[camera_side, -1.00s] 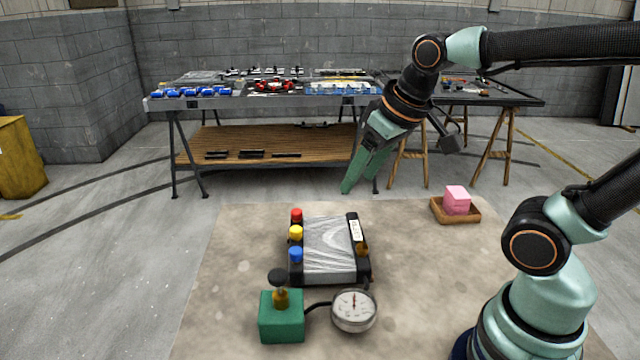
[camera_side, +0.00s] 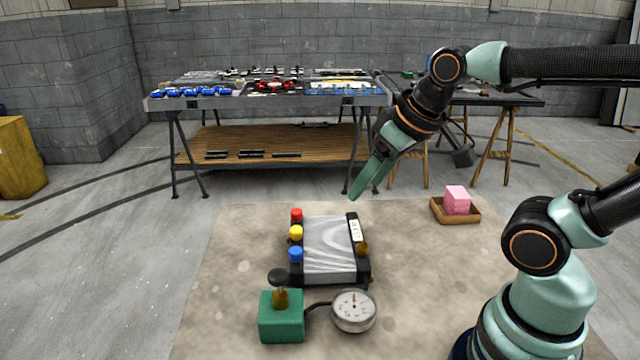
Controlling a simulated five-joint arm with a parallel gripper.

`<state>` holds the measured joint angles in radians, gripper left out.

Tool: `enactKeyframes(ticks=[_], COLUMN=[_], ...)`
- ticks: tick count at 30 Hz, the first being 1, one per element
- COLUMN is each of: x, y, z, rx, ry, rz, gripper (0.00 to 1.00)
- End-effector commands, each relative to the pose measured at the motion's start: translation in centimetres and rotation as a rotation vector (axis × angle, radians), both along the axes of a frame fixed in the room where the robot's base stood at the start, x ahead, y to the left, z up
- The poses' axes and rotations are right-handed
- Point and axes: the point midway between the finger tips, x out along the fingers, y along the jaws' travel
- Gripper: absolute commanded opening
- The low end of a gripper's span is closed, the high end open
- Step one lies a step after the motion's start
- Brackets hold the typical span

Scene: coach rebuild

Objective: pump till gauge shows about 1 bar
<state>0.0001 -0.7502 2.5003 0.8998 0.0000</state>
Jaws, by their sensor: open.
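The green pump block (camera_side: 282,318) sits at the front of the mat, with a black knob (camera_side: 278,277) on a brass stem on top. A hose joins it to the round gauge (camera_side: 354,311) at its right. The gauge needle points about straight up; its scale is too small to read. My gripper (camera_side: 356,192) is open and empty, in the air above and behind the silver block, well apart from the pump. Its fingers point down and to the left and overlap in this view.
A silver block (camera_side: 328,246) with black ends and red, yellow and blue caps lies behind the pump. A pink cube (camera_side: 457,200) sits in a wooden tray (camera_side: 443,217) at the right. The mat (camera_side: 430,290) is bare between the gauge and my base.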

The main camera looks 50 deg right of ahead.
Motion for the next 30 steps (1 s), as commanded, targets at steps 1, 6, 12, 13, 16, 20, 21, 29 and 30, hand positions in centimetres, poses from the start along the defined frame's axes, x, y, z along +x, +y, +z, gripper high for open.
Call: enactKeyframes(ticks=[1, 6, 12, 13, 16, 20, 21, 29, 30], x=[0.01, 0.01, 0.01, 0.01, 0.01, 0.01, 0.01, 0.11, 0.23], y=[0.0, 0.0, 0.0, 0.0, 0.0, 0.0, 0.0, 0.16, 0.33], z=[0.0, 0.0, 0.0, 0.0, 0.0, 0.0, 0.0, 0.06, 0.11], rx=[0.0, 0.0, 0.0, 0.0, 0.0, 0.0, 0.0, 0.001, 0.001], ry=[0.0, 0.0, 0.0, 0.0, 0.0, 0.0, 0.0, 0.006, 0.012], rz=[0.0, 0.0, 0.0, 0.0, 0.0, 0.0, 0.0, 0.004, 0.009], gripper=[0.66, 0.66, 0.66, 0.66, 0.66, 0.66, 0.66, 0.16, 0.01])
